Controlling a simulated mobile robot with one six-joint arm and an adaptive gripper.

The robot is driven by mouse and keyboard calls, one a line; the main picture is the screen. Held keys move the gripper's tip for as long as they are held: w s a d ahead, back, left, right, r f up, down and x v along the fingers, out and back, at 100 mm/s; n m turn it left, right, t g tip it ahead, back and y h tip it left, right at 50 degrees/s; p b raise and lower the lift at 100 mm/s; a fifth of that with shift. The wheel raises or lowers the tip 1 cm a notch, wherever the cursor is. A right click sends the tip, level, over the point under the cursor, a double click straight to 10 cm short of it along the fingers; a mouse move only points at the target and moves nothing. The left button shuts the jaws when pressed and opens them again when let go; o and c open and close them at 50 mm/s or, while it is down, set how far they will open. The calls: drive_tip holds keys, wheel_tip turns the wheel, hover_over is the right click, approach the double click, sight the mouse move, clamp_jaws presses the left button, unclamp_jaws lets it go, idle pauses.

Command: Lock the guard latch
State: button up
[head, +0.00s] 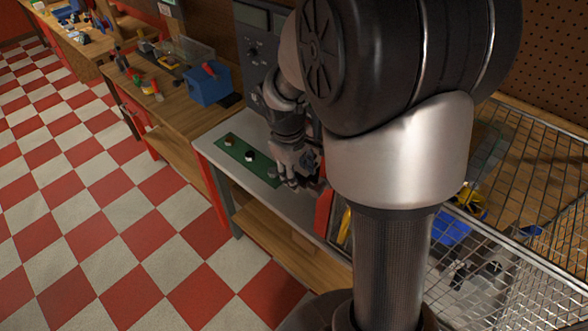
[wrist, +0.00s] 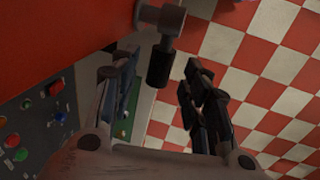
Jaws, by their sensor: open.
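The latch (wrist: 159,62) shows in the wrist view as a grey metal pivot with a black cylindrical grip. It is mounted at the edge of a red panel (wrist: 70,30). My gripper (wrist: 156,72) is open, with one dark finger on each side of the black grip. I see gaps between the fingers and the grip, and no clear contact. In the head view my gripper (head: 298,172) is partly hidden by my arm, beside the red panel (head: 323,212). The latch cannot be made out there.
A control panel with coloured buttons (wrist: 38,112) lies at the left of the wrist view. In the head view, a green strip with knobs (head: 232,148) lies on the grey bench. A wire mesh cage (head: 540,270) stands at right. The checkered floor (head: 110,200) is clear at left.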

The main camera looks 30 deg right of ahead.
drive_tip(key=shift+d+f, duration=0.15)
drive_tip(key=shift+f, duration=0.75)
drive_tip(key=shift+c, duration=0.2)
clamp_jaws()
